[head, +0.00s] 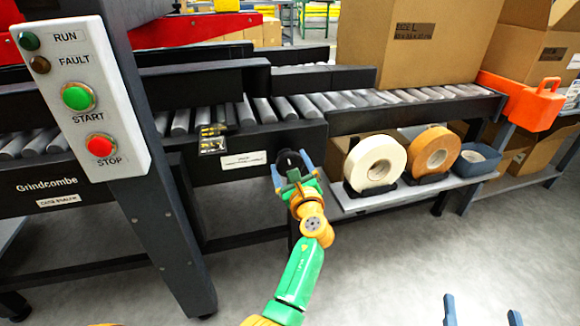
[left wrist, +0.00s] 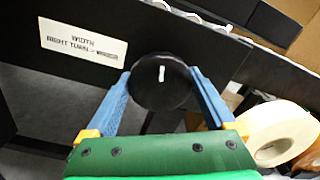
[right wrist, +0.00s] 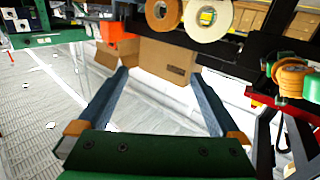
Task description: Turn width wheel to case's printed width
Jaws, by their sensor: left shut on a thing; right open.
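The width wheel (left wrist: 161,82) is a round black knob with a white mark on its face, on the dark side rail of the conveyor. In the left wrist view the mark points nearly straight up. My left gripper (head: 291,170) is shut on the wheel, with one blue finger on each side of it. A white label (left wrist: 83,42) reading "WIDTH" and "RIGHT TURN" is left of the wheel. The case (head: 417,40) is a large cardboard box on the rollers, printed "SIZE L" with a line too small to read. My right gripper (head: 482,312) is open and empty over the floor.
A control panel (head: 80,95) with green start and red stop buttons stands at the left. A black and yellow scale (head: 213,138) is on the rail. Tape rolls (head: 375,165) sit on a low shelf right of the left gripper.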

